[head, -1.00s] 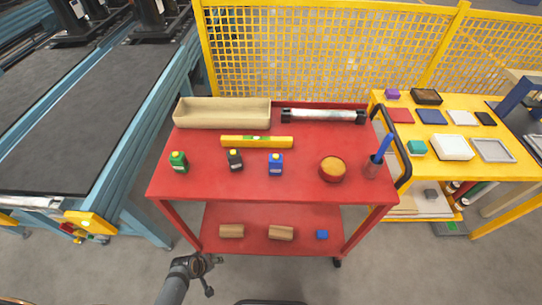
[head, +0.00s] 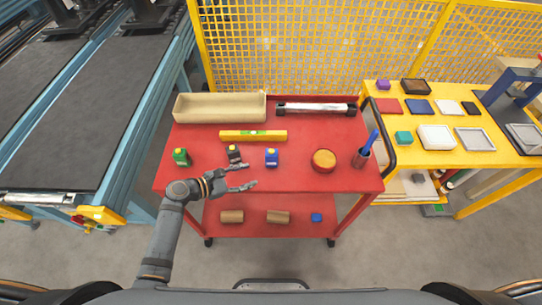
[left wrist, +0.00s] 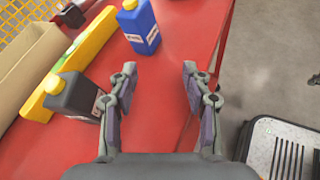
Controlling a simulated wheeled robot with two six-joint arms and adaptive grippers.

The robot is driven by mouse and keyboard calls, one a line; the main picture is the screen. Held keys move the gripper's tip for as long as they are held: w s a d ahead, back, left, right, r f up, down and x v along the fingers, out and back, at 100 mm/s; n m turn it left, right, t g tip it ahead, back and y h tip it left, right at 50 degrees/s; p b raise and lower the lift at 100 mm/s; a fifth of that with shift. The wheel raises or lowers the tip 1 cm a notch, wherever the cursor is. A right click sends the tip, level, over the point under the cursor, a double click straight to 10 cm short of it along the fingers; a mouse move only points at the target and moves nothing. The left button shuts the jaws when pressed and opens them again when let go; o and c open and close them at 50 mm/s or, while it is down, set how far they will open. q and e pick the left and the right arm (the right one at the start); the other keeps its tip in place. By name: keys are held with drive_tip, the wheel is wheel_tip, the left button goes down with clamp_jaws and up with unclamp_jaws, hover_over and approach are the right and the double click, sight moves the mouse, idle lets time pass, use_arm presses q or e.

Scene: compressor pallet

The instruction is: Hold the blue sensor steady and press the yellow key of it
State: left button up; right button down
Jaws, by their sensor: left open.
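The blue sensor (head: 272,158) with its yellow key (head: 272,150) stands upright on the red cart's top shelf. In the left wrist view the blue sensor (left wrist: 141,32) stands beyond the fingertips, its yellow key (left wrist: 130,4) at the picture's top edge. My left gripper (head: 252,175) is open and empty over the cart's front edge. In the left wrist view, its fingers (left wrist: 160,70) point toward the shelf, short of the blue sensor and not touching it. My right gripper is not in view.
A black sensor (head: 233,154) stands close to the left gripper, and a green one (head: 181,157) farther left. A yellow level (head: 253,136) lies behind. A bowl (head: 323,160) and a cup with a blue pen (head: 362,158) stand right. Shelf space between blue sensor and bowl is free.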

sight(269, 160)
use_arm(q)
drive_tip(key=w+n, duration=0.1)
drive_tip(key=w+r+n+t, duration=0.1)
drive_tip(key=n, duration=0.1)
drive_tip(key=shift+a+r+h, duration=0.1)
drive_tip(key=shift+r+h, duration=0.05)
drive_tip(key=shift+h, duration=0.25)
drive_tip(key=shift+w+d, duration=0.15)
drive_tip(key=shift+d, duration=0.1)
drive_tip(key=b+x, duration=0.1)
drive_tip(key=x, duration=0.1)
drive_tip(key=b+x, duration=0.2)
drive_tip(key=x, duration=0.1)
drive_tip(key=shift+w+d+f, duration=0.1)
drive_tip(key=shift+d+f, duration=0.05)
drive_tip(key=shift+f, duration=0.25)
drive_tip(key=shift+b+x, duration=0.4)
drive_tip(key=shift+x, duration=1.6)
drive_tip(key=shift+r, duration=0.2)
drive_tip(key=c, duration=0.7)
